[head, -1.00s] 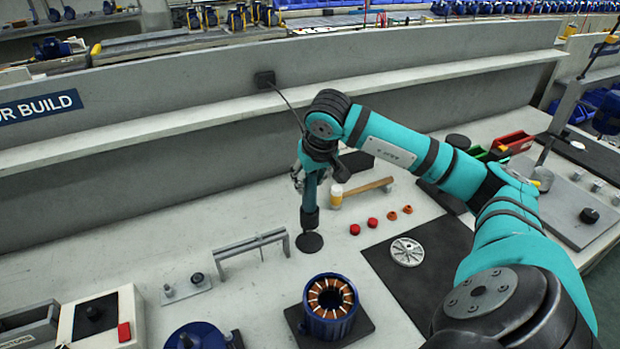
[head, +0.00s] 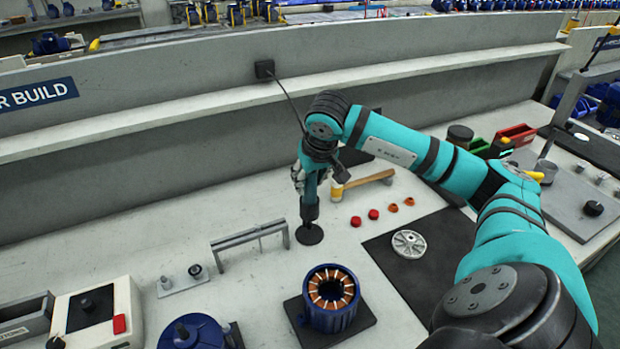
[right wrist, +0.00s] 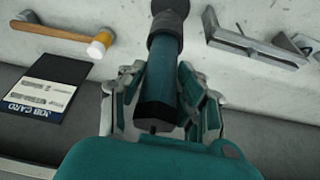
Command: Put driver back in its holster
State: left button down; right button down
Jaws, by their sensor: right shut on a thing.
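My right gripper (head: 311,178) is shut on the teal driver (head: 310,187), which is held about upright. It also shows in the right wrist view (right wrist: 165,97) between the gripper's two fingers (right wrist: 164,100). The driver's lower end is inside or against a dark collar, apparently the holster (head: 309,211), above a round black base (head: 309,234) on the bench. I cannot tell how deep it sits. A cable runs from the driver's area up to a box on the back wall. My left gripper is not in view.
A hammer (head: 366,183) lies to the right of the driver. Red and orange caps (head: 374,214) are nearby. A grey bracket (head: 250,238) stands to the left. A copper-wound stator (head: 331,292) sits in front. A job card (right wrist: 46,90) shows in the right wrist view.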

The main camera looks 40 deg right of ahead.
jog(key=shift+f+b, duration=0.75)
jog(key=shift+f, duration=0.25)
jog(key=c, duration=0.6)
grip_release()
notch_tip(320, 180, up, 6)
jog(key=p, duration=0.4)
jog(key=shift+p, duration=0.4)
